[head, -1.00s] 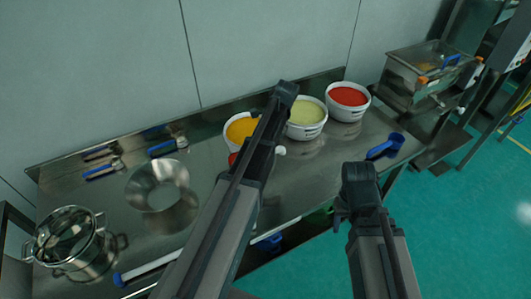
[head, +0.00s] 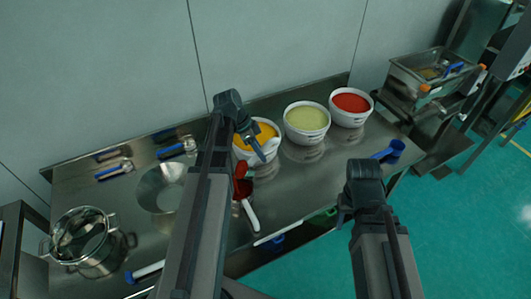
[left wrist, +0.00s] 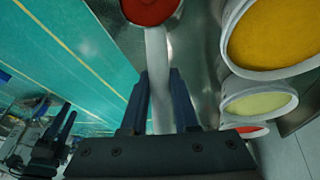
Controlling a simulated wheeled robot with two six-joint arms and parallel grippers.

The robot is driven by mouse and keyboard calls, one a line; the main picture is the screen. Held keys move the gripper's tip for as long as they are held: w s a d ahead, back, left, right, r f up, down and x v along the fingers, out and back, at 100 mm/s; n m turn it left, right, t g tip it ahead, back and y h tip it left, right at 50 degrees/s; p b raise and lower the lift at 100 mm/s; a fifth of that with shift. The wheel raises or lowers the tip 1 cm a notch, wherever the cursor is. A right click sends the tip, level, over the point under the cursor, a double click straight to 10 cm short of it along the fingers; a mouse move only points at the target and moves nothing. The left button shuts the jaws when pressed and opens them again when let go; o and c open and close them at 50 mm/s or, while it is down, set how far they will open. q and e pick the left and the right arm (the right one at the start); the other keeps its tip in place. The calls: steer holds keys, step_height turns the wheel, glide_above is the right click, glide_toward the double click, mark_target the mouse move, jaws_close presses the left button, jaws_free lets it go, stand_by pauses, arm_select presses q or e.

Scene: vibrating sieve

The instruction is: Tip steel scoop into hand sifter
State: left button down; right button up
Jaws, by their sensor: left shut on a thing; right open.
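My left gripper (head: 261,155) is in front of the yellow-filled tub. In the left wrist view its two fingers (left wrist: 160,100) are shut on the pale grey handle of the steel scoop (left wrist: 156,50), with a round red fill at its far end. In the head view the scoop's red fill (head: 240,169) shows beside my arm, left of the fingers. A wide, shiny steel round vessel (head: 160,188), perhaps the hand sifter, stands on the table left of my left arm, which partly covers it. My right gripper (head: 347,210) is open and empty at the front edge.
Tubs of yellow (head: 268,133), pale green (head: 307,120) and red (head: 351,104) line the back. A red-and-white tool (head: 249,214) lies in front. A steel pot (head: 88,238) stands at left, blue-handled tools (head: 176,148) behind. A blue scoop (head: 390,150) lies at right.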

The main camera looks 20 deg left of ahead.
mark_target(254, 160)
arm_select(q)
steer(key=shift+s+a+t+h, duration=0.3)
steer(key=shift+s+a, duration=0.05)
steer(key=shift+s, duration=0.05)
steer(key=shift+s+a+r+t+h+b, duration=0.25)
steer(key=shift+s+a+t+h+b, duration=0.45)
steer(key=shift+h+b, duration=0.45)
steer(key=s+a+t+h+b, duration=0.2)
steer(key=b, duration=0.2)
steer(key=shift+a+m, duration=0.15)
steer(key=shift+m, duration=0.15)
steer(key=shift+s+a+r+t+h+b, duration=0.25)
steer(key=shift+a+t+h+b, duration=0.2)
steer(key=shift+b, duration=0.5)
steer(key=shift+s, duration=0.1)
